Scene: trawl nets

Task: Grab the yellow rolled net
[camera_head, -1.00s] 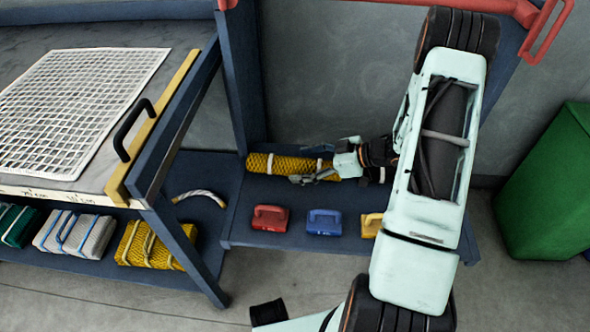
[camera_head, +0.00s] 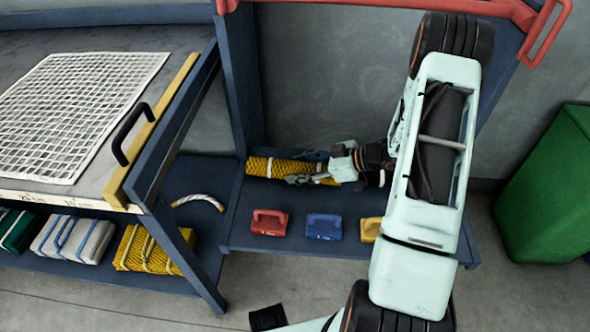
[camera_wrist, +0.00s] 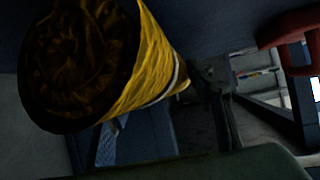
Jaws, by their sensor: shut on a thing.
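The yellow rolled net (camera_head: 259,166) lies lengthwise at the back of the low blue shelf, with a pale band around it. My gripper (camera_head: 308,168) is shut on it towards its right part, one finger on the far side and one on the near side. In the wrist view the yellow rolled net (camera_wrist: 150,70) is very close, its dark spiral end facing the camera, and a finger is beside it. I cannot tell whether the roll is clear of the shelf. My gripper and wrist hide its right end.
Red (camera_head: 269,222), blue (camera_head: 324,227) and yellow (camera_head: 370,229) handled blocks stand in front of the net on the shelf (camera_head: 290,195). A workbench with a white mesh (camera_head: 75,110) is at left, folded nets (camera_head: 150,249) below. A green bin (camera_head: 545,190) stands at right.

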